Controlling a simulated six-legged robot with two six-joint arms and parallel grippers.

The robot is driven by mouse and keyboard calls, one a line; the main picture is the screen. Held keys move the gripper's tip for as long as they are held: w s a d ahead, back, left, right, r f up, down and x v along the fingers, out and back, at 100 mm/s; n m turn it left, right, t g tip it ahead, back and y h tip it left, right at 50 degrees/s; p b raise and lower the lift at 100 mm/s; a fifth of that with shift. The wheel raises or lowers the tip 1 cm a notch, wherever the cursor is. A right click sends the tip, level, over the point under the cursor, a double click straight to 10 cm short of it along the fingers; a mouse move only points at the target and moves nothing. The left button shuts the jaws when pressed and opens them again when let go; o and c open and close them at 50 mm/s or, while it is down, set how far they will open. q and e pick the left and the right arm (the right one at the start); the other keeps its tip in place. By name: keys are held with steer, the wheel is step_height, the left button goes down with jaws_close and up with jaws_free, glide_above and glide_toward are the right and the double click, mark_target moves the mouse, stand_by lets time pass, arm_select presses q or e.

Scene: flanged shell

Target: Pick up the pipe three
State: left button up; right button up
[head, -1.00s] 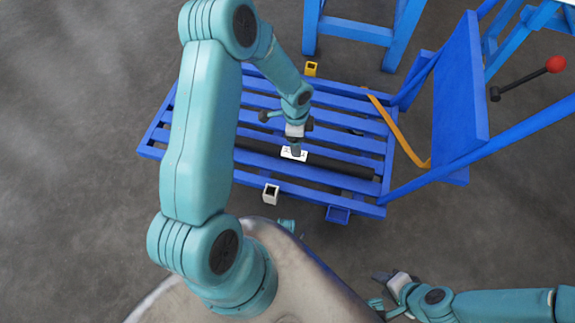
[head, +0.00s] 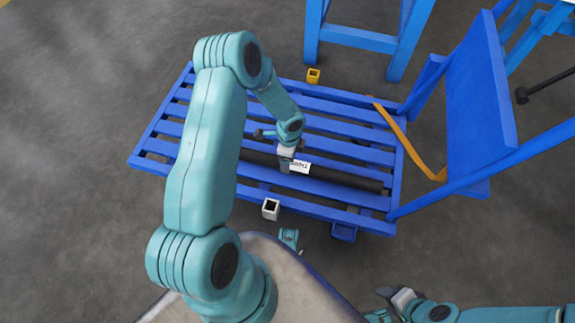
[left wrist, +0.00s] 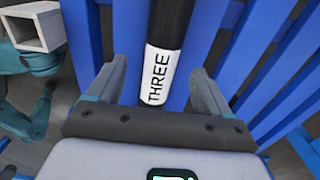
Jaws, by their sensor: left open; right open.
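Pipe three is a long black pipe (head: 345,178) lying across the slats of a blue cart. Its white label (head: 300,166) shows partly in the head view and reads THREE in the left wrist view (left wrist: 158,75). My left gripper (head: 284,167) is over the pipe, just left of the label, and covers part of it. In the left wrist view my left gripper (left wrist: 160,90) is open, with one finger on each side of the pipe; I cannot tell whether they touch it. My right gripper (head: 393,296) is open and empty at the lower right, away from the cart.
The blue slatted cart (head: 160,146) has an upright blue panel (head: 465,110) at its right end. An orange strap (head: 410,145) hangs there. A yellow square socket (head: 313,76) and a white one (head: 270,209) sit at the cart's edges. A blue stand (head: 357,38) is behind.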

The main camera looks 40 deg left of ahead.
arm_select(q)
steer(key=f, duration=0.1)
steer(key=f+b, duration=0.1)
steer(key=f, duration=0.2)
steer(key=shift+s+a+f+b, duration=0.1)
steer(key=shift+a+f+b, duration=0.05)
steer(key=shift+a+b, duration=0.15)
jaws_close()
steer(key=shift+r, duration=0.25)
